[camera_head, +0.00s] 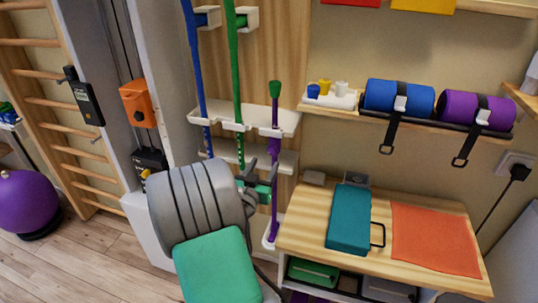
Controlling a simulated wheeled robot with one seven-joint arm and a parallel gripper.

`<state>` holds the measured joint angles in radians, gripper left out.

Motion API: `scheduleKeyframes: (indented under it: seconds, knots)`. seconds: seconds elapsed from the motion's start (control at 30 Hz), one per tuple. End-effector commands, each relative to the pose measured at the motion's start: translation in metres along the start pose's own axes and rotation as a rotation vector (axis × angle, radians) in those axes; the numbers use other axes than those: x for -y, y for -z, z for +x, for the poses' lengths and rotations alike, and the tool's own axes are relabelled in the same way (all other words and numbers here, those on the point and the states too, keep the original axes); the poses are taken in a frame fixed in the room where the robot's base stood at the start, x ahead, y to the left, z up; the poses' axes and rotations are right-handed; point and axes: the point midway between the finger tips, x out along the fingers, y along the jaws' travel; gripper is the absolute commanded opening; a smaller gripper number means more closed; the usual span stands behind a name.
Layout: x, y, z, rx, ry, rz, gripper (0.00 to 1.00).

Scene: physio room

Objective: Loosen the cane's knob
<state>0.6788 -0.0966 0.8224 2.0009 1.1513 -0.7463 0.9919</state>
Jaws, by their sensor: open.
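A purple cane (275,118) with a green grip on top stands upright in the white wall rack, its lower end in a white holder near the floor. My gripper (262,182) is dark and open, close to the cane's lower shaft. A small green part (262,191) shows among the fingers beside the shaft; it may be the cane's knob, but the fingers partly cover it. I cannot tell whether the fingers touch it. A blue cane (196,80) and a green cane (237,70) stand in the same rack to the left.
A wooden table (300,230) at right holds a teal case (349,218) and an orange sheet (433,240). Above it, a shelf (440,122) carries blue and purple rolls. A cable machine (136,110) stands left of the rack. Open floor (95,255) lies at lower left.

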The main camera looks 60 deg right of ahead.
Motion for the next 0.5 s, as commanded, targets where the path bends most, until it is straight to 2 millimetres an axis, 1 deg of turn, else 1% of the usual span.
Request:
scheduleKeyframes:
  seconds: [0.03, 0.1, 0.23, 0.33, 0.5]
  knots:
    - [-0.003, 0.003, 0.010, 0.000, -0.005, 0.000, 0.53]
    - [-0.002, 0.004, 0.024, 0.001, -0.005, -0.001, 0.53]
    - [-0.001, 0.003, 0.046, 0.000, -0.003, -0.002, 0.53]
    - [-0.001, 0.002, 0.057, 0.001, -0.002, -0.002, 0.53]
    - [-0.001, 0.000, 0.060, 0.000, 0.000, -0.002, 0.53]
